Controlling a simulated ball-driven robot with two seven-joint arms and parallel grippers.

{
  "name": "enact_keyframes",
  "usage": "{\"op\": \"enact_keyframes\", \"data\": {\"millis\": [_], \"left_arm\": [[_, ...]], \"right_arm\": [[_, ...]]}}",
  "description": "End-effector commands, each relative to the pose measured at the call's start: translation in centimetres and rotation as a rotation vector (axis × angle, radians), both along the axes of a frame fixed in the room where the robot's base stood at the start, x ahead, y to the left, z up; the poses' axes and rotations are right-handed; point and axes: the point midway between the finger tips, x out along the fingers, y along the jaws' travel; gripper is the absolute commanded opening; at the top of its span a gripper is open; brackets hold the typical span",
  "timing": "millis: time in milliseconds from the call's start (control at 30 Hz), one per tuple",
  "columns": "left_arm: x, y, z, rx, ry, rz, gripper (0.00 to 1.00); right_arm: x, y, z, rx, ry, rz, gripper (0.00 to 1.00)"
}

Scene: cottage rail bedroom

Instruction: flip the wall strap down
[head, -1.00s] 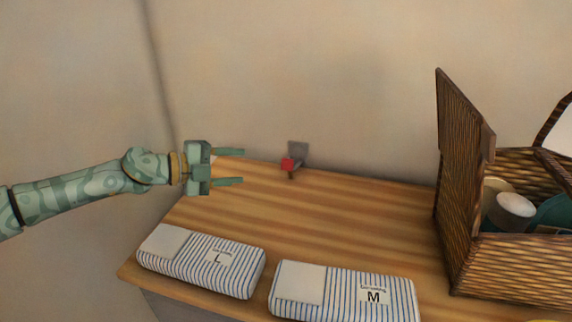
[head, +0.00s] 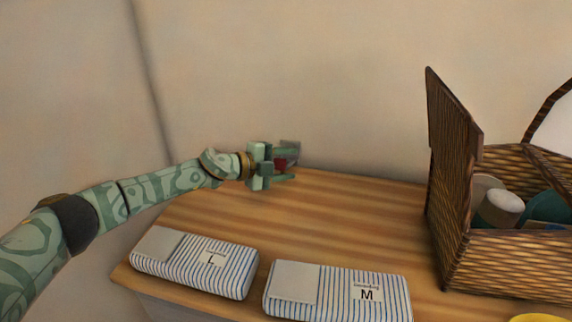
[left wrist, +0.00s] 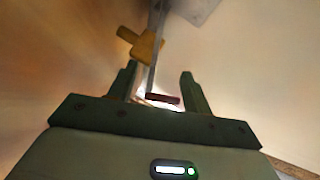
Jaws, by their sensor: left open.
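The wall strap's red tab (head: 281,164) shows in the head view between the fingers of my left gripper (head: 293,163), low on the wall just above the dresser top. The strap's grey wall plate (head: 291,146) is partly hidden by the upper finger. In the left wrist view, my left gripper (left wrist: 159,76) is open, with a dark red bar (left wrist: 162,99) between its fingers. A thin grey strip runs up from there past a yellow-brown piece (left wrist: 143,46) to the grey plate (left wrist: 200,8). I cannot tell whether a finger touches the strap. My right gripper is out of view.
Two striped packs lie along the dresser's front, one marked L (head: 195,262) and one marked M (head: 338,292). An open wicker basket (head: 510,265) with items inside stands at the right. The wooden top (head: 350,220) between is clear.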

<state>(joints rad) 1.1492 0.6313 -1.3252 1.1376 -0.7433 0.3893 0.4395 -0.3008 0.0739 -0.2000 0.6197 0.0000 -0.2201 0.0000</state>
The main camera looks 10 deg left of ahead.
Motion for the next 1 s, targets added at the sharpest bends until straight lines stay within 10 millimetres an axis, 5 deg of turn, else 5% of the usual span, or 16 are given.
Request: {"op": "enact_keyframes", "data": {"millis": [200,400,867,900,967,1000], "left_arm": [[0.0,0.0,0.0,0.000,0.000,-0.001,0.50],[0.0,0.0,0.0,0.000,0.000,-0.001,0.00],[-0.6,-0.1,-1.3,-0.001,0.004,-0.002,0.00],[-0.6,-0.1,-1.3,-0.001,0.004,-0.002,0.34],[-0.6,-0.1,-1.2,-0.001,0.003,-0.002,0.50],[-0.6,-0.1,-1.2,-0.001,0.002,-0.002,0.50]], "right_arm": [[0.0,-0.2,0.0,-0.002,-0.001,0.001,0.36],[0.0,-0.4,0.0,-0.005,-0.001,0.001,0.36],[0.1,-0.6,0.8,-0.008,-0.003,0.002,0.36],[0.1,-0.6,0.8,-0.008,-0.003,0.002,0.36],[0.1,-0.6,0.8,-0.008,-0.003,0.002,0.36],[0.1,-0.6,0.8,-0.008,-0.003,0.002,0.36]]}}
